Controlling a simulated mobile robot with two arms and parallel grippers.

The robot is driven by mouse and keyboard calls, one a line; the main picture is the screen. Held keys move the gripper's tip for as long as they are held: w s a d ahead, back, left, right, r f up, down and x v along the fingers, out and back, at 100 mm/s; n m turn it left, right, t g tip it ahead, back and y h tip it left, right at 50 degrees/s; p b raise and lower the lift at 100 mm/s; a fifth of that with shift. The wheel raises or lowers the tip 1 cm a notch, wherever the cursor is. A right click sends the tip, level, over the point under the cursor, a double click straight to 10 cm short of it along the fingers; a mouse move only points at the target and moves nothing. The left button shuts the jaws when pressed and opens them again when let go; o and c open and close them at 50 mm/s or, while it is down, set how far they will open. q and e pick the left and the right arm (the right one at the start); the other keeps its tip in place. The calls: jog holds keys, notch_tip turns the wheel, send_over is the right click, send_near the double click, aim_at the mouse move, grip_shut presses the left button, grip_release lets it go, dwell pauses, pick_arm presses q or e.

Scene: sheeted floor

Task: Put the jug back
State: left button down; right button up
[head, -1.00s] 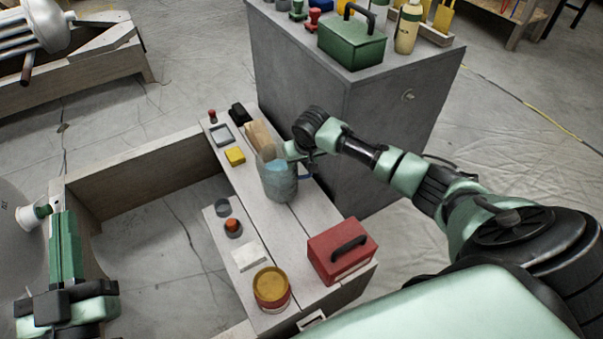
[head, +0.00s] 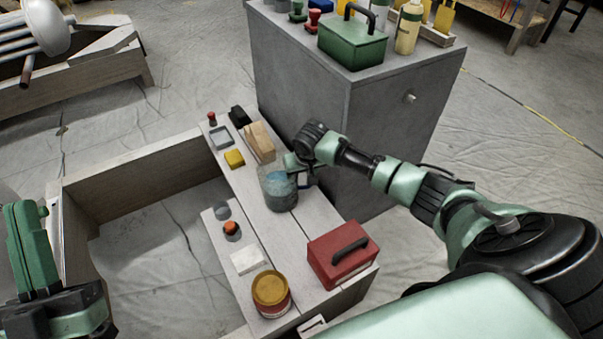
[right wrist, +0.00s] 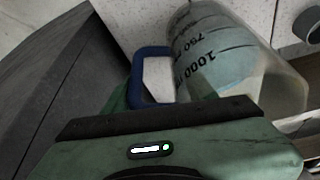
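The jug (head: 279,190) is clear with bluish contents and a blue handle. In the head view it stands upright on the pale bench top, near the bench's right edge. My right gripper (head: 299,167) is at the jug's handle side. In the right wrist view, the jug (right wrist: 225,60) shows printed volume marks, and its blue handle (right wrist: 150,72) runs down behind my gripper body. The fingers are hidden there, but the gripper appears shut on the jug. My left gripper (head: 32,250) is at the far left, away from the bench, its fingertips not clear.
A red box (head: 342,254) and yellow-topped tin (head: 271,292) stand nearer. A grey cabinet (head: 395,105) rises close on the right, with a green toolbox (head: 352,42) on top.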

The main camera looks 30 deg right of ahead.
jog(key=shift+o, duration=0.9)
jog(key=shift+r, duration=0.15)
